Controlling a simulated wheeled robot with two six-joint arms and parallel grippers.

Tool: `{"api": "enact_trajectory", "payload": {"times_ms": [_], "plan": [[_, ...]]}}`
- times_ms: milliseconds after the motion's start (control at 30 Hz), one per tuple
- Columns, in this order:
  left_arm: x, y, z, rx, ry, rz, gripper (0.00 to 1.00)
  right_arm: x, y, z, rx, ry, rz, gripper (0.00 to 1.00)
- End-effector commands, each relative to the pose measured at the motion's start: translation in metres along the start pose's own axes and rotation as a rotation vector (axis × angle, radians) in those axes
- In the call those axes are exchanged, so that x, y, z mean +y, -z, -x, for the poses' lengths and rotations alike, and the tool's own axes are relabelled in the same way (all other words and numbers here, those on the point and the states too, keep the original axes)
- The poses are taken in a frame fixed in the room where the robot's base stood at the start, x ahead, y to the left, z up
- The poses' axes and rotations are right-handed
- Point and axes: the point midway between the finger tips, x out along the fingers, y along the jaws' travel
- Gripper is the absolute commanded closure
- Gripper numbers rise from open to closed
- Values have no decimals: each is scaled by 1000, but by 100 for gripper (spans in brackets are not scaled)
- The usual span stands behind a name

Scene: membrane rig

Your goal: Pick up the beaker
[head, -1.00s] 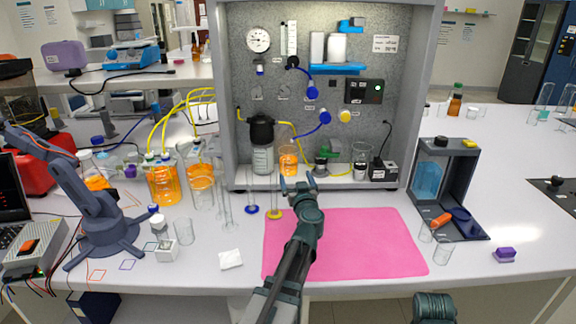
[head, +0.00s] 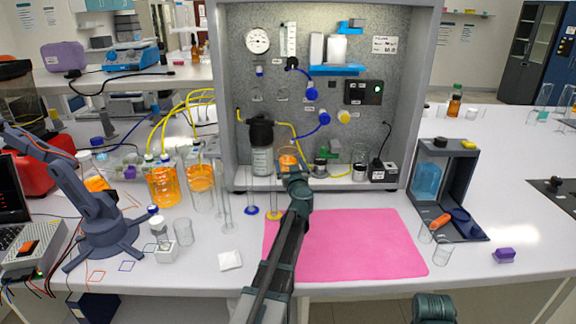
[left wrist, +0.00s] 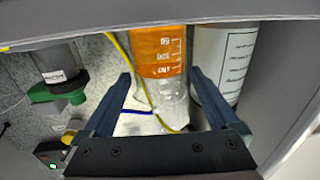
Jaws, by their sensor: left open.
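The beaker (head: 287,159) with orange liquid stands on the shelf of the grey rig, partly hidden behind my left gripper (head: 292,170) in the head view. In the left wrist view, which looks inverted, the beaker (left wrist: 158,55) shows upper centre, with orange liquid and white volume marks. My left gripper (left wrist: 160,75) is open, one finger towards each side of the beaker. I cannot tell how far the fingertips reach around it; no grip shows. My right gripper is out of the head view.
A black-capped bottle (head: 262,160) stands close left of the beaker. A small stand with a green part (head: 335,146) and another glass vessel (head: 360,160) are to its right. Yellow tubing (left wrist: 128,65) passes near the fingers. A pink mat (head: 365,245) lies clear in front.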

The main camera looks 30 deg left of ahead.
Motion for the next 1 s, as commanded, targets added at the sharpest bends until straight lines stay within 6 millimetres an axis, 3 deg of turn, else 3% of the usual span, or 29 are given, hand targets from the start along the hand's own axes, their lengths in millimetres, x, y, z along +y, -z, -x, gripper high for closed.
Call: {"api": "enact_trajectory", "payload": {"times_ms": [200, 467, 900, 1000], "plan": [[1, 0, -34, 0, 0, 0, 6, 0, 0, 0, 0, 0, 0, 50], [0, 0, -35, 0, -1, 0, 7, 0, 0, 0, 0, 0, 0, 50], [0, 0, -35, 0, 0, 0, 87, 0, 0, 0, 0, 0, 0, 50], [0, 0, -35, 0, 0, 0, 89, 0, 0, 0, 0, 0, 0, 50]]}}
